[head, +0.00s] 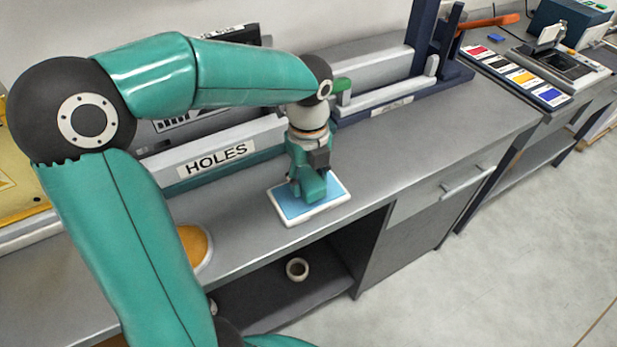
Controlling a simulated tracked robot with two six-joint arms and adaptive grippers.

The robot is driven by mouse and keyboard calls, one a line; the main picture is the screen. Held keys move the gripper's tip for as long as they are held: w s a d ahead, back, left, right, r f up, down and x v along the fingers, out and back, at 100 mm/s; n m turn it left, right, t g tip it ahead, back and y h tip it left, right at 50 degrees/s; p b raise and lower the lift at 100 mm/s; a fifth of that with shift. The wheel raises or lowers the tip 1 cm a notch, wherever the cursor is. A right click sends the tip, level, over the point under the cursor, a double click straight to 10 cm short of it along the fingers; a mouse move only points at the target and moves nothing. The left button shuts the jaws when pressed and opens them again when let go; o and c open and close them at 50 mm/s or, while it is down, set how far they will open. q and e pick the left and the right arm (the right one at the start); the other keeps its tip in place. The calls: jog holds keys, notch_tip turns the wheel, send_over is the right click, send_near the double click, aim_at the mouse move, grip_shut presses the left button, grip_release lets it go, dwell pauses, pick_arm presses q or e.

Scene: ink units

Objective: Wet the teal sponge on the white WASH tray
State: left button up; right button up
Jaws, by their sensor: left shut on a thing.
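The white tray (320,211) lies near the front edge of the grey counter and has a light blue inner surface, which may be water. No WASH label is readable on it. My left gripper (311,196) points down over the middle of the tray, shut on a teal block that looks like the sponge (314,186). The block sits low, at or just above the blue surface; I cannot tell whether it touches. The fingers hide part of the block and of the tray. My right gripper is not in view.
A long unit labelled HOLES (216,159) runs behind the tray. An orange round dish (194,246) stands left of it, partly hidden by my arm. Ink pads (520,77) lie at far right. The counter right of the tray is clear.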

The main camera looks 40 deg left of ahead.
aim_at(308, 177)
pick_arm(q)
jog(key=shift+f+b, duration=0.35)
jog(key=shift+f, duration=0.1)
dwell(0.5)
dwell(1.0)
notch_tip(308, 177, up, 7)
jog(key=p, duration=0.6)
dwell(0.9)
